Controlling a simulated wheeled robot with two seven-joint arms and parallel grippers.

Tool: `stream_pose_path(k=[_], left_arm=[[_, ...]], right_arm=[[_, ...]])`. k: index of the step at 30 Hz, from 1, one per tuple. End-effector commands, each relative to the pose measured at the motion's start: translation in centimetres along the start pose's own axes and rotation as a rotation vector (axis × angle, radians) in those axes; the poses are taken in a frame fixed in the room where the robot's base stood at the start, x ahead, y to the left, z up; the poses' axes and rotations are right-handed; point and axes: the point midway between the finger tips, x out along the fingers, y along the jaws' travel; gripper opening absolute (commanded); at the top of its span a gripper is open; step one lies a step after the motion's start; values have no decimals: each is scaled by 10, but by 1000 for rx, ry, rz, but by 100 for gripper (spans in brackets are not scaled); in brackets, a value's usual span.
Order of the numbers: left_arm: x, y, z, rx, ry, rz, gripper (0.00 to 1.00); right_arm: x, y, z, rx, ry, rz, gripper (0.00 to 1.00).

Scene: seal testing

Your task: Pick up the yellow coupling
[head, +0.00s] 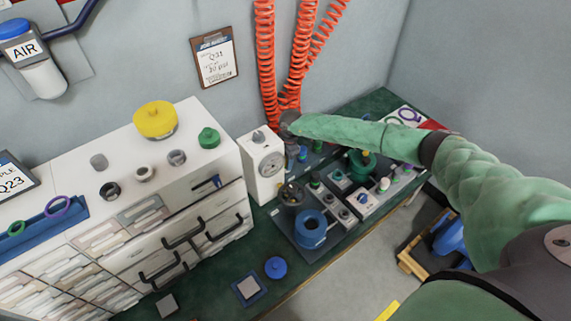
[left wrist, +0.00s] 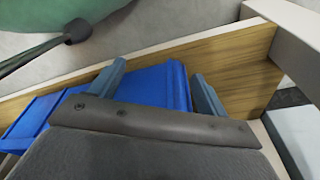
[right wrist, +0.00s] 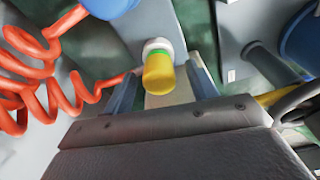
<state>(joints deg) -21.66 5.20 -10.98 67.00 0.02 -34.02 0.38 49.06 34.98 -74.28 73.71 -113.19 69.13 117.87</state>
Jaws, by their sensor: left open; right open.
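The yellow coupling (right wrist: 158,74) shows in the right wrist view as a short yellow cylinder with a green band and a whitish collar. It lies between the two fingers of my right gripper (right wrist: 163,88) in the picture. The fingers are apart, with gaps on both sides of it. I cannot tell how far it is from the fingertips. In the head view my right arm reaches over the bench and I cannot pick out the coupling for sure. My left gripper (left wrist: 160,82) is open and empty, with a blue bin (left wrist: 150,88) beyond its fingers.
Red coiled hoses (head: 266,65) hang at the back and show close by in the right wrist view (right wrist: 35,75). A white gauge box (head: 252,165) stands beside the drawer cabinet (head: 218,155). A yellow knob-like part (head: 155,119) stands on the cabinet. A blue ring (head: 310,230) sits on the bench.

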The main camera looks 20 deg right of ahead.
Motion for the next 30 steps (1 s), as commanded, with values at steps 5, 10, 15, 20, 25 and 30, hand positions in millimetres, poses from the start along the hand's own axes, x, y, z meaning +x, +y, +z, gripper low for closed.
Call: stream_pose_path(k=[5, 10, 15, 20, 25, 30], left_arm=[[0, 0, 0, 0, 0, 0, 76], [0, 0, 0, 0, 0, 0, 76], [0, -1, 0, -1, 0, -1, 76], [0, -1, 0, -1, 0, -1, 76], [-2, -1, 0, 1, 12, -1, 76], [12, -8, 22, 9, 11, -8, 76]], right_arm=[[0, 0, 0, 0, 0, 0, 56], [0, 0, 0, 0, 0, 0, 22], [-1, 0, 0, 0, 0, 0, 7], [-1, 0, 0, 0, 0, 1, 7], [-8, 0, -1, 0, 0, 1, 7], [-24, 0, -3, 0, 0, 1, 7]])
